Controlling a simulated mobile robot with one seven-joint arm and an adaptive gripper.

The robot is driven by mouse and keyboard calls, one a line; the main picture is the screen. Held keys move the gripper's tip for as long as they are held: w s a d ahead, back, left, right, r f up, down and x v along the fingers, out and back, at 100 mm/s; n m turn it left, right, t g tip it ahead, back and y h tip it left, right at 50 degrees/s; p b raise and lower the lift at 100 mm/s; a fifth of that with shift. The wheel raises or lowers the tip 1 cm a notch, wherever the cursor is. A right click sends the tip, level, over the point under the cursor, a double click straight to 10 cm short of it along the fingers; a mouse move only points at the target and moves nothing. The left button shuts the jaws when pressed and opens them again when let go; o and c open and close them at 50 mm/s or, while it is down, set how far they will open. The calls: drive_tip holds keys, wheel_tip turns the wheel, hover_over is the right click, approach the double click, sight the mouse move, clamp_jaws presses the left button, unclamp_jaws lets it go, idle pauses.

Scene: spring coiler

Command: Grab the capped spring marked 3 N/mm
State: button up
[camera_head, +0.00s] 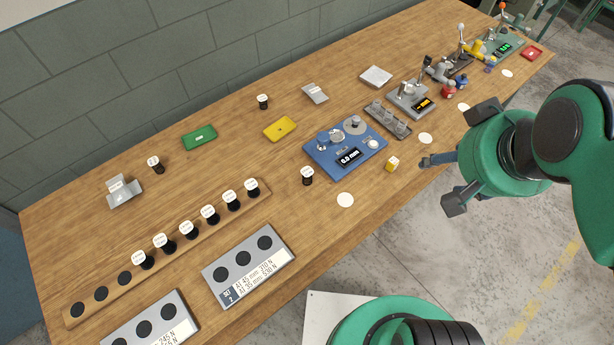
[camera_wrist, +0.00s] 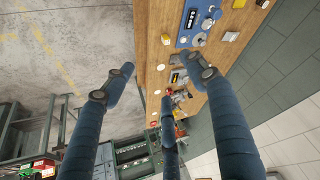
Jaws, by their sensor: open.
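Several black springs with white marked caps stand upright in a long wooden rack (camera_head: 177,262), from a left one (camera_head: 146,262) to a right one (camera_head: 252,189). Three more capped springs stand loose on the bench: one at the left (camera_head: 158,166), one at the back (camera_head: 263,102), and one (camera_head: 307,177) in front of the blue device. The cap markings are too small to read, so I cannot tell which says 3 N/mm. My gripper (camera_head: 447,180) is open and empty off the bench's front edge, right of the springs. Its spread fingers (camera_wrist: 155,88) show in the wrist view.
A blue device (camera_head: 327,158) reading 0.0 mm stands mid-bench. Two grey set plates (camera_head: 215,290) (camera_head: 112,335) lie at the front left. Green (camera_head: 199,137) and yellow (camera_head: 280,128) boxes lie behind. More coiling devices (camera_head: 410,98) crowd the far right.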

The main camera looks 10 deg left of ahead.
idle(0.3)
drive_tip(key=n+g, duration=0.1)
drive_tip(key=g, duration=0.5)
hover_over(308, 172)
wheel_tip(308, 172, down, 27)
drive_tip(key=shift+w+a+p, duration=0.1)
drive_tip(key=shift+p, duration=0.2)
drive_tip(key=shift+f+b, duration=0.7)
drive_tip(key=shift+f, duration=3.6)
